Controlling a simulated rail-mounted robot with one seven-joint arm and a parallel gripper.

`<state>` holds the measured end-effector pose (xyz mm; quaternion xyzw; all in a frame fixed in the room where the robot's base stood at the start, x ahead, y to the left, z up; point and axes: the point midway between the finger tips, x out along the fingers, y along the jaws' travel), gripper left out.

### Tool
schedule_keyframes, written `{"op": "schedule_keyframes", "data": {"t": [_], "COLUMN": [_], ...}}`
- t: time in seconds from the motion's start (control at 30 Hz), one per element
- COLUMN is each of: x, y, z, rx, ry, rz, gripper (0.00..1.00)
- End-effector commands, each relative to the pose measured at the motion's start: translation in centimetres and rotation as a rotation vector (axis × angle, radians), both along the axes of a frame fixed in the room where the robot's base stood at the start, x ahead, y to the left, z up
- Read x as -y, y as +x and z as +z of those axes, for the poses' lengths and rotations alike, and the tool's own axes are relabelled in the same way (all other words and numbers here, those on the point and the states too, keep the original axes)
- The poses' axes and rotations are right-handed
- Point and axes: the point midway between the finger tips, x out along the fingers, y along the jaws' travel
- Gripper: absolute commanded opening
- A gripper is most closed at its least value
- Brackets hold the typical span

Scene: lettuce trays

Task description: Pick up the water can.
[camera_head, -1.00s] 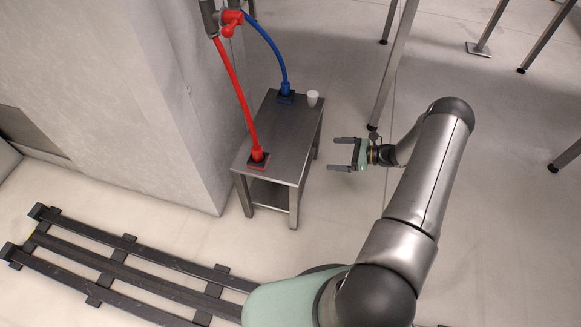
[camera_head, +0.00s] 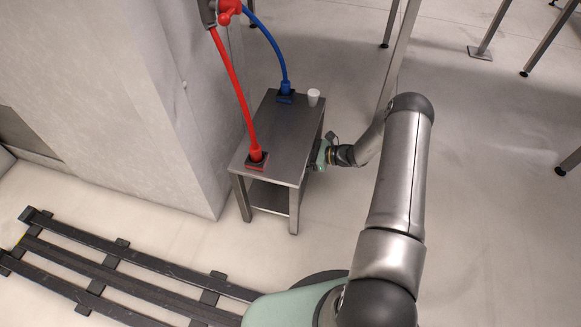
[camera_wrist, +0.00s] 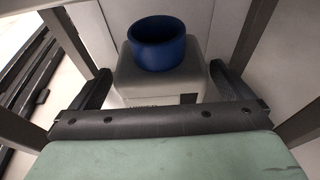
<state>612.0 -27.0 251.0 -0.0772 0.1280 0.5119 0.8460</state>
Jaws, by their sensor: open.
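The water can is a pale grey container (camera_wrist: 135,83) with a round blue cap (camera_wrist: 160,43), seen in the wrist view. My gripper (camera_wrist: 158,84) is open, with one dark finger on the left of the can and one on the right. I cannot tell whether either finger touches it. In the head view my gripper (camera_head: 322,155) is at the right side of the small metal table (camera_head: 290,132). Its fingers are hidden under the tabletop there, and the can is hidden too.
Table legs flank my gripper in the wrist view, and the tabletop is above it. A red hose (camera_head: 233,95), a blue hose (camera_head: 272,45) and a white cup (camera_head: 313,97) are on the tabletop. A wall (camera_head: 150,110) stands left. Dark rails (camera_head: 130,262) cross the floor.

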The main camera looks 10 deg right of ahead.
Motion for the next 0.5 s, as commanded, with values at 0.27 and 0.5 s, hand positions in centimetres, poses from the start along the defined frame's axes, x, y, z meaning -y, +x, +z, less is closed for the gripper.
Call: {"op": "schedule_keyframes", "data": {"t": [0.27, 0.5], "x": [-1.67, -1.63], "y": [0.92, 0.90], "z": [-0.55, -0.54], "rx": [0.001, 0.001], "ry": [-0.001, 0.000], "rz": [-0.001, 0.000], "gripper": [1.00, 0.56]}}
